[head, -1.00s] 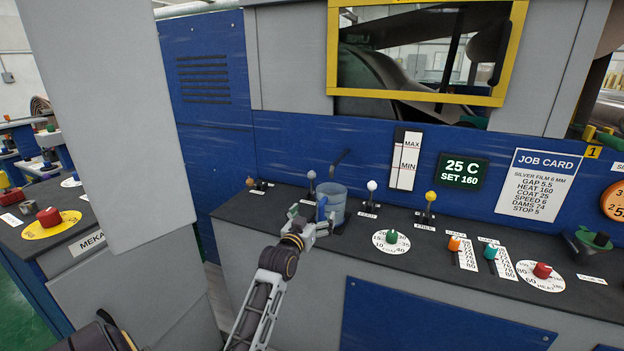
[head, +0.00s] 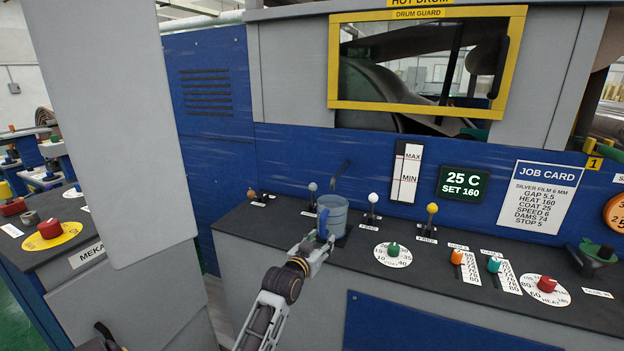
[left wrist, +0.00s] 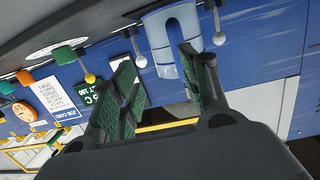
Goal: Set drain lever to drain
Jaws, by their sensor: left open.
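Several levers stand in a row along the back of the black console: a brown-knobbed one (head: 251,194), a grey-knobbed one (head: 312,188), a white-knobbed one (head: 373,198) and a yellow-knobbed one (head: 432,209). Their small labels are mostly too small to read, so I cannot tell which is the drain lever. A blue jug (head: 333,214) stands between the grey and white knobs. My left gripper (head: 321,243) is open in front of the jug. In the left wrist view, its green-padded fingers (left wrist: 158,72) are apart, one overlapping the jug (left wrist: 158,38). My right gripper is out of view.
A dark spout (head: 342,171) hangs above the jug. A green dial (head: 393,248), orange and teal sliders and a red dial (head: 546,284) lie to the right on the console. A grey panel (head: 105,130) fills the left foreground.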

